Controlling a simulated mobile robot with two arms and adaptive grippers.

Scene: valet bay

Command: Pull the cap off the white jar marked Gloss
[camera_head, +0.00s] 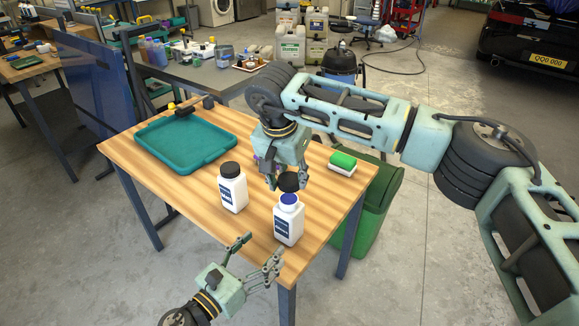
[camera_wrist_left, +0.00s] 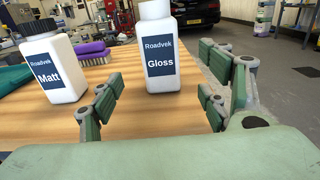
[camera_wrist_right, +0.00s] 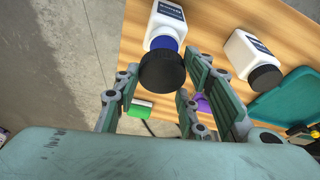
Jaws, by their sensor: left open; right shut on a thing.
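The white Gloss jar (camera_head: 289,224) stands upright near the front corner of the wooden table, its blue top (camera_head: 289,199) uncovered. My right gripper (camera_head: 284,182) is shut on the black cap (camera_head: 290,182), which it holds just above that top. In the right wrist view the cap (camera_wrist_right: 163,73) sits between the fingers with the blue neck (camera_wrist_right: 163,43) behind it. My left gripper (camera_head: 262,248) is open and empty in front of the jar. In the left wrist view the Gloss label (camera_wrist_left: 160,63) lies ahead between the fingers, apart from them; the jar's top is cut off.
A white Matt jar (camera_wrist_left: 56,70) with a black cap stands left of the Gloss jar. A teal tray (camera_head: 150,157) lies at the table's far left. A purple brush (camera_wrist_left: 91,50) and a green-and-white sponge (camera_head: 342,163) lie farther back. A green bin (camera_head: 376,205) stands beside the table.

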